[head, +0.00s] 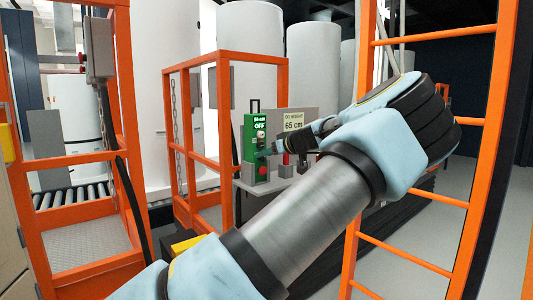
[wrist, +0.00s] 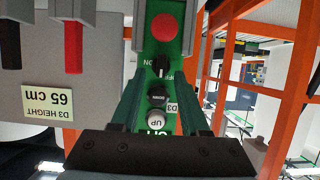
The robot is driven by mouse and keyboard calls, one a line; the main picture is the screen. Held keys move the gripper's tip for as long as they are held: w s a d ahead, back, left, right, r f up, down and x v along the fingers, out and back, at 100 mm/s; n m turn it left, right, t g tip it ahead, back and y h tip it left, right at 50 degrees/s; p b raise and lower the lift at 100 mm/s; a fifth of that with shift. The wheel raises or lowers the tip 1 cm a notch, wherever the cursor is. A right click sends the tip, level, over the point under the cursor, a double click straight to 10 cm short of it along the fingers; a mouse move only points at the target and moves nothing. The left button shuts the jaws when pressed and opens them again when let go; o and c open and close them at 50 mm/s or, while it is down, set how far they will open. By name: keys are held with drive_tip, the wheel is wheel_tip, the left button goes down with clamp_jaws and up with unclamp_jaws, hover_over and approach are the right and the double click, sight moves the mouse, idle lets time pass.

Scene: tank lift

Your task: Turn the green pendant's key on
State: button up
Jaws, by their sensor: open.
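The green pendant (head: 249,135) stands upright on a grey shelf, and its small screen reads OFF. In the wrist view the pendant (wrist: 183,45) appears upside down. Its black key (wrist: 162,66) sits between an ON label at left and an OFF label at right, below the red button (wrist: 165,27). The black DOWN button (wrist: 157,94) and white UP button (wrist: 155,118) lie between my fingers. My gripper (wrist: 163,78) is open, its fingertips on either side just below the key. In the head view my gripper (head: 273,149) is in front of the pendant; contact cannot be told.
Red and black handles (wrist: 73,45) stand beside the pendant. An orange guard frame (head: 203,160) is at left, and an orange ladder-like frame (head: 489,130) is at right.

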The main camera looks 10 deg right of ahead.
drive_tip(key=shift+w+a+f, duration=0.15)
drive_tip(key=shift+w, duration=0.1)
drive_tip(key=shift+c, duration=0.3)
clamp_jaws()
